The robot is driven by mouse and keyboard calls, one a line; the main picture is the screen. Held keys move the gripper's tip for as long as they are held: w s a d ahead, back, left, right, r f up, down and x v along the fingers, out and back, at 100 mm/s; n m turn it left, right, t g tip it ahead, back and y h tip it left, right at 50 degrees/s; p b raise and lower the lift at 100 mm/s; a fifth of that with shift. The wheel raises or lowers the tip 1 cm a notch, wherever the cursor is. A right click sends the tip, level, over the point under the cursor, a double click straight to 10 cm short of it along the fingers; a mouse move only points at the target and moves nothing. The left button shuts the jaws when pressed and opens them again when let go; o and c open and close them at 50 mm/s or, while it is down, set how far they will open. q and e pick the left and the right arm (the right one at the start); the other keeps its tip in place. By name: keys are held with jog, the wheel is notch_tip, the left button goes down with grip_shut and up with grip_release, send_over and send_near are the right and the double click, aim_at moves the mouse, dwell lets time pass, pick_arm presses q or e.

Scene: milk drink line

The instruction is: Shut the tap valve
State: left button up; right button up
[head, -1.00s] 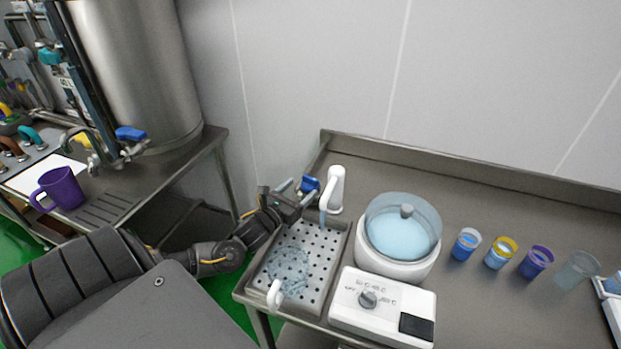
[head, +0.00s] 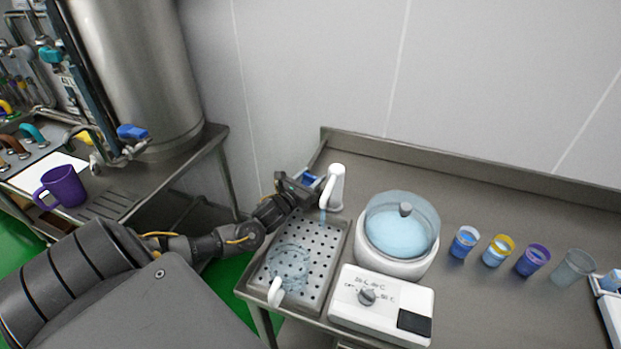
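The white tap (head: 335,190) stands at the back left of the steel counter, with a blue valve handle (head: 313,181) on its left side. A thin bluish stream (head: 322,215) shows below its spout. My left gripper (head: 311,186) reaches in from the left, right at the blue handle. Its fingers look apart, with the handle between or just beyond them; contact cannot be told. The fingers partly hide the handle. A clear jug (head: 290,262) with a white handle sits on the perforated drip tray (head: 325,262) below the tap. My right gripper is not in view.
A white lidded water bath (head: 397,262) and its control box (head: 380,308) stand right of the tray. Several cups, including a yellow-rimmed one (head: 497,251), stand further right. On the left bench are a purple mug (head: 64,187) and a steel tank (head: 150,80).

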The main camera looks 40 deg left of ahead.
pick_arm(q)
jog(key=shift+c, duration=1.2)
